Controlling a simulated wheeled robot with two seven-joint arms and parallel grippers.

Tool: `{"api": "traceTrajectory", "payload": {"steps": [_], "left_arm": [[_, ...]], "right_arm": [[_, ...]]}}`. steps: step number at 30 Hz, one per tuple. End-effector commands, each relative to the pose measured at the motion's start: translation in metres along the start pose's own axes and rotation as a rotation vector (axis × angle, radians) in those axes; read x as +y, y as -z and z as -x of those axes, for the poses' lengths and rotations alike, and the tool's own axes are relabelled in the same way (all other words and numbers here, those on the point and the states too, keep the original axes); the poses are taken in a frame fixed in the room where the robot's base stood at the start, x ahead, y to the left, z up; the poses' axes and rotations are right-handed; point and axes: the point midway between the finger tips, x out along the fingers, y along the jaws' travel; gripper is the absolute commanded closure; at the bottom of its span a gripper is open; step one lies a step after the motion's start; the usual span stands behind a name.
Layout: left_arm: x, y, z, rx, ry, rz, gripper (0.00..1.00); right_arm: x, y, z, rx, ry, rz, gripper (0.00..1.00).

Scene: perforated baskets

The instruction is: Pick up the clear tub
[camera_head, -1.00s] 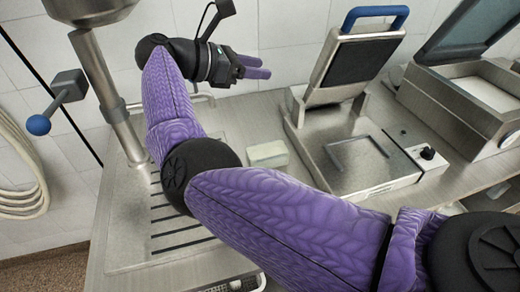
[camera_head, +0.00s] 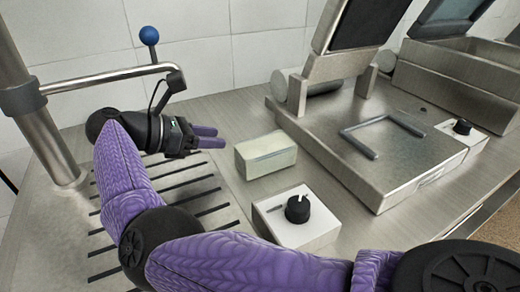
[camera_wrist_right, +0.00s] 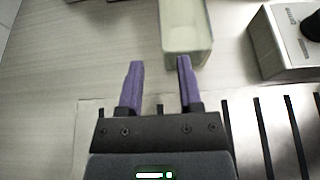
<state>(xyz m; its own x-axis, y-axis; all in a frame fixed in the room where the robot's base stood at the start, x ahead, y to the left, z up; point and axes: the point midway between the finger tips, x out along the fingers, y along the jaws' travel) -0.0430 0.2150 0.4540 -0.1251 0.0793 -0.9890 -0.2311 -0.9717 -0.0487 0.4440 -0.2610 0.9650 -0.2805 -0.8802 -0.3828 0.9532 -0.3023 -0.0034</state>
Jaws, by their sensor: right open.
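The clear tub (camera_head: 266,156) is a pale, greenish, see-through box on the steel counter, right of the slatted drain area. In the right wrist view the tub (camera_wrist_right: 186,28) lies ahead of the fingertips, slightly right of centre. My right gripper (camera_head: 222,137) comes in over the drain area with its purple fingers pointing at the tub's left end, a short gap away. In the right wrist view the right gripper (camera_wrist_right: 159,64) is open and nothing is between its fingers. My left gripper is not in view.
A white control box with a black knob (camera_head: 297,210) stands in front of the tub. A steel press with a raised lid (camera_head: 375,150) is at right. A metal post (camera_head: 40,130) and a pipe with a blue ball (camera_head: 149,36) stand at left.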

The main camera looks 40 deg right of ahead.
Motion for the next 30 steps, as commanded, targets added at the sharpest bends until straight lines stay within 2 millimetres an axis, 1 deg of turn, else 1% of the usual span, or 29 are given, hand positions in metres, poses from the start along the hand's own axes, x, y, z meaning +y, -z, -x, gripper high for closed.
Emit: {"api": "traceTrajectory", "payload": {"steps": [1,3,5,8,9,13,16,21,22,23,24,26,27,28,30], "left_arm": [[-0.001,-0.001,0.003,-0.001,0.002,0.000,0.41],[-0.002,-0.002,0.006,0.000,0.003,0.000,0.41],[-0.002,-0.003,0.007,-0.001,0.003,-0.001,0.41],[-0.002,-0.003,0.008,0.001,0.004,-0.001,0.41],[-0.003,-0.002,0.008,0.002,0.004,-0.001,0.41],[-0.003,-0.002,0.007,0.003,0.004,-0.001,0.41],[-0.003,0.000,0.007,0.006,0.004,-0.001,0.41],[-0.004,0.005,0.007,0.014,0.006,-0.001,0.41],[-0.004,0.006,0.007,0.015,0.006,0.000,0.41],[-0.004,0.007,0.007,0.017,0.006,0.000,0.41],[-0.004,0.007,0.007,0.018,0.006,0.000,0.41],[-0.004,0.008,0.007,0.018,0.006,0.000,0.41],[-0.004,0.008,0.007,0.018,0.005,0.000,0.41],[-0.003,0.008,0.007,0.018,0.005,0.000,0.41],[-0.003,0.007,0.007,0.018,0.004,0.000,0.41]], "right_arm": [[-0.001,-0.002,-0.009,0.000,0.004,-0.002,0.54],[-0.001,-0.005,-0.019,-0.001,0.003,-0.005,0.54],[-0.001,-0.005,-0.028,-0.001,0.003,-0.004,0.54],[-0.001,-0.005,-0.049,-0.001,0.003,-0.004,0.54],[-0.001,-0.004,-0.058,-0.001,0.003,-0.003,0.54],[-0.001,-0.004,-0.083,-0.002,0.002,-0.003,0.54],[-0.001,-0.004,-0.090,-0.001,-0.001,-0.003,0.54],[0.000,-0.004,-0.090,-0.001,-0.001,-0.002,0.54],[0.000,-0.004,-0.090,-0.001,-0.001,-0.002,0.59],[0.000,-0.004,-0.090,-0.001,-0.001,-0.002,0.65],[0.000,-0.004,-0.089,-0.001,-0.001,-0.002,0.73],[0.000,-0.004,-0.089,-0.001,-0.001,-0.002,0.86],[0.000,-0.004,-0.089,-0.001,-0.001,-0.002,0.95],[0.000,-0.004,-0.089,-0.001,-0.001,-0.002,1.00],[0.000,-0.004,-0.089,-0.001,-0.001,-0.002,1.00]]}}
